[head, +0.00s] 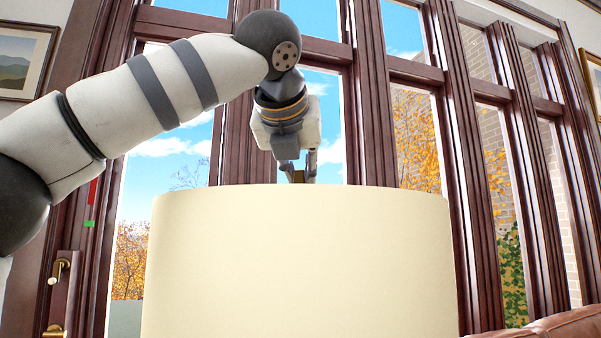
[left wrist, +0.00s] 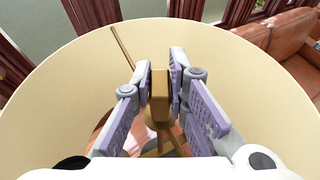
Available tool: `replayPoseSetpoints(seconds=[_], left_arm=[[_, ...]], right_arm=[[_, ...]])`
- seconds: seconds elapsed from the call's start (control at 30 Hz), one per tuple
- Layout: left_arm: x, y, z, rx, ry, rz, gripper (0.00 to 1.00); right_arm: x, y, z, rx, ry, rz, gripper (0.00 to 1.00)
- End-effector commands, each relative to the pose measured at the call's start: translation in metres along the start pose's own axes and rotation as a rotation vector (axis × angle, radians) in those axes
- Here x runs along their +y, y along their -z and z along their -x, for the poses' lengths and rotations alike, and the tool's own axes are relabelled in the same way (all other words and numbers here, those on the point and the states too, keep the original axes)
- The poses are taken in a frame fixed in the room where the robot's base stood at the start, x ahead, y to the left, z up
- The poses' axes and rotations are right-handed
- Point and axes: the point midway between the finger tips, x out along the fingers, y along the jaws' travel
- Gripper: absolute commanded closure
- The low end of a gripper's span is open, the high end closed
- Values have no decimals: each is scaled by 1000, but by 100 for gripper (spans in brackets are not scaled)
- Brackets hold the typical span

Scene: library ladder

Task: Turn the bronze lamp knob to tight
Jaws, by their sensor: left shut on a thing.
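A large cream lamp shade (head: 300,265) fills the lower middle of the head view. Its open top surrounds my gripper in the left wrist view, where the shade wall (left wrist: 60,85) shows. My left gripper (head: 299,172) points down over the shade's top rim. In the left wrist view my left gripper (left wrist: 160,84) is shut on the bronze lamp knob (left wrist: 160,88), one finger on each side of it. Bronze lamp parts show below the knob, and a thin bronze rod (left wrist: 122,46) runs toward the shade's rim. My right gripper is in neither view.
The shade wall rings my left gripper. Tall dark-framed windows (head: 372,100) stand behind. A brown leather sofa (head: 570,325) is at the lower right; leather seating (left wrist: 285,50) also shows in the left wrist view. Brass handles (head: 58,270) are at the left.

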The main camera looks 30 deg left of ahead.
Motion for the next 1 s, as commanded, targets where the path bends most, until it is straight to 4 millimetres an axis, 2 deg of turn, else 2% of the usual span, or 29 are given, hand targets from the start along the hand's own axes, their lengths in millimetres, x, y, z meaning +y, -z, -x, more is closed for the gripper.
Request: replayPoseSetpoints(seconds=[1.0], left_arm=[[0,0,-1,2,844,-345,100]], right_arm=[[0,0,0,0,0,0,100]])
